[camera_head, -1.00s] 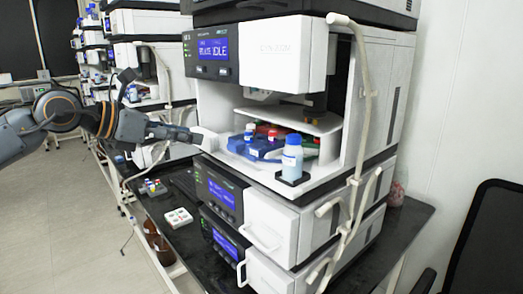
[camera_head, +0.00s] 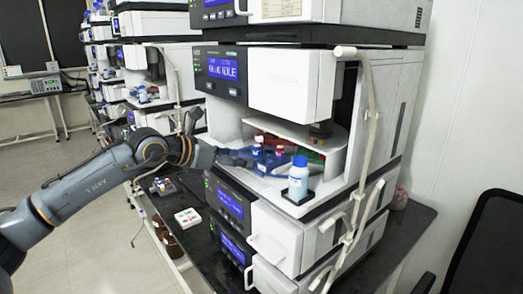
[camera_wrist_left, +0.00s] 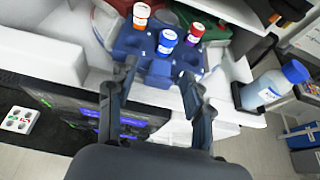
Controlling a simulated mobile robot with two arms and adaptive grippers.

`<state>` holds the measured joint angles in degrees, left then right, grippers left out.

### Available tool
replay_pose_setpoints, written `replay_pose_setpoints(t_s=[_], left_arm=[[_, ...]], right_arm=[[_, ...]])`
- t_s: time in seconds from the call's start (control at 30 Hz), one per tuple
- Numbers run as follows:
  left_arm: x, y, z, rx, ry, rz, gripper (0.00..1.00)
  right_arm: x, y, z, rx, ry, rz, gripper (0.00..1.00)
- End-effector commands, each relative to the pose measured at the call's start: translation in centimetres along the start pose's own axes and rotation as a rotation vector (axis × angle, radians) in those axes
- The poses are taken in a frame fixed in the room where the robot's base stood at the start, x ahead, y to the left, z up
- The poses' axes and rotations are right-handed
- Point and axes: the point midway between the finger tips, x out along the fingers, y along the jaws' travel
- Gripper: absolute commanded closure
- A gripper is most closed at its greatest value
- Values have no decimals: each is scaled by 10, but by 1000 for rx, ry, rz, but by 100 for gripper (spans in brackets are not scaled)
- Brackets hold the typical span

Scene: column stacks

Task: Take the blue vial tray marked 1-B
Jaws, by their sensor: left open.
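The blue vial tray (camera_head: 267,166) sits on the white floor of the instrument's open bay, with small capped vials in it. In the left wrist view the blue tray (camera_wrist_left: 140,68) holds vials with orange and red caps. No 1-B mark is readable. My left gripper (camera_wrist_left: 158,72) is open, its two fingers on either side of the tray's near end; contact cannot be told. In the head view the left gripper (camera_head: 238,158) reaches into the bay from the left, at the tray's left end. My right gripper is not in view.
A blue-capped bottle (camera_head: 298,177) stands in a dark holder at the bay's front right. Green and red trays (camera_head: 305,150) lie behind the blue one. A white hose (camera_head: 365,130) hangs at the right. A small white block (camera_head: 187,217) lies on the black bench.

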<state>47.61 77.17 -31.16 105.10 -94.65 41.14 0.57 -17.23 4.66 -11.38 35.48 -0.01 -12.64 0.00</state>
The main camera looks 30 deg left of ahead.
Motion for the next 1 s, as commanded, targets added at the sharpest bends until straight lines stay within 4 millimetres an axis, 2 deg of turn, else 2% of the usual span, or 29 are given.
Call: replay_pose_setpoints(t_s=[0.13,0.37,0.6,0.87,1.0], left_arm=[[12,-1,0,0,0,-1,49],[13,0,-1,1,1,1,51],[13,0,-1,1,1,0,100],[12,0,0,1,-1,0,100],[8,0,13,2,-6,1,100]], right_arm=[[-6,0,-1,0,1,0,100],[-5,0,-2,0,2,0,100],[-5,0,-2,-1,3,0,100],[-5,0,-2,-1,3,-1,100],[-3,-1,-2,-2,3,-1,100]])
